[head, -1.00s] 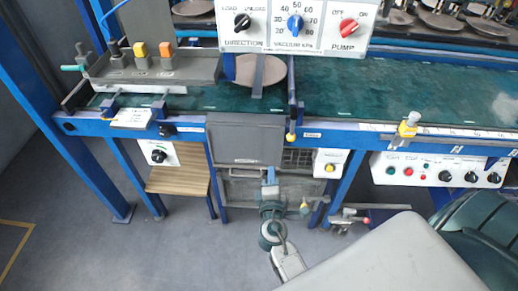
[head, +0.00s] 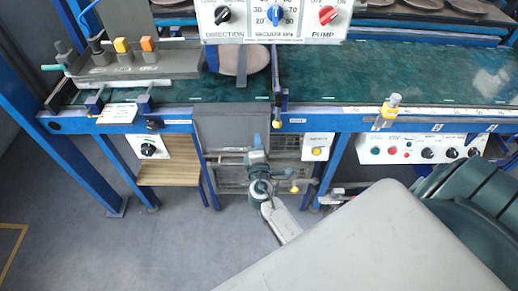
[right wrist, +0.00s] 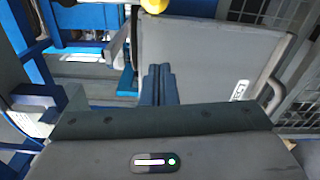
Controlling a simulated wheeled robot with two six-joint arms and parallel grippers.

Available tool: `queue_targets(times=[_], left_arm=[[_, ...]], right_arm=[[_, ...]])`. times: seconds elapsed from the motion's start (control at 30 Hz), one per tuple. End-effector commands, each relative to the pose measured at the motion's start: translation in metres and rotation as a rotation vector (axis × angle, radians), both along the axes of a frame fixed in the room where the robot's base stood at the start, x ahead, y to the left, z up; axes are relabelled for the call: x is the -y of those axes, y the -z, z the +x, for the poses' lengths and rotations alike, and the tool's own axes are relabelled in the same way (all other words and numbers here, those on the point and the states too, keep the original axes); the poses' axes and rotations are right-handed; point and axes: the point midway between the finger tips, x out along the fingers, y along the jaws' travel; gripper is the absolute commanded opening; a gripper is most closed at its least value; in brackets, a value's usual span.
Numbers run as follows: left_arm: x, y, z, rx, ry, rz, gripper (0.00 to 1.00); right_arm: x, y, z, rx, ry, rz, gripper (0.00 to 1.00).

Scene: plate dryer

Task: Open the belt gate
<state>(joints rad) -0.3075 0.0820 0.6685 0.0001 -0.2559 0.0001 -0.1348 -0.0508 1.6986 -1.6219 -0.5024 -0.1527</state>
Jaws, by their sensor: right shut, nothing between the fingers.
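A narrow blue bar (head: 275,80) with a yellow knob (head: 277,124) at its near end stands across the green belt (head: 380,80); it appears to be the belt gate. The yellow knob also shows at the top edge of the right wrist view (right wrist: 153,5). My right gripper (head: 257,142) is shut and empty, below and left of the knob, before the lower right of a grey panel (head: 230,125). In the right wrist view its blue fingers (right wrist: 159,82) are together in front of the panel (right wrist: 210,55). Whether they touch it is unclear. My left gripper is out of view.
A round plate (head: 243,60) lies on the belt left of the bar. A control panel (head: 275,18) hangs above. A wooden shelf (head: 168,173) is at lower left, a yellow-topped fitting (head: 388,108) on the right rail. Floor at lower left is clear.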

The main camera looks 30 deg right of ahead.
Motion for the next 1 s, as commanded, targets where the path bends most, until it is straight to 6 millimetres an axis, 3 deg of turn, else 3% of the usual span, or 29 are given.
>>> queue_targets(times=[0.13,0.4,1.0], left_arm=[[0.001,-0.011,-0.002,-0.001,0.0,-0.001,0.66],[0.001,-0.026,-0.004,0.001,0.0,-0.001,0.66],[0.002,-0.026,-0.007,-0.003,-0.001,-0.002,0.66]], right_arm=[[0.016,-0.003,0.028,0.001,0.001,-0.001,0.0],[0.048,-0.007,0.014,-0.001,0.0,-0.002,0.0],[0.053,-0.005,0.012,-0.009,0.0,-0.014,0.0]])
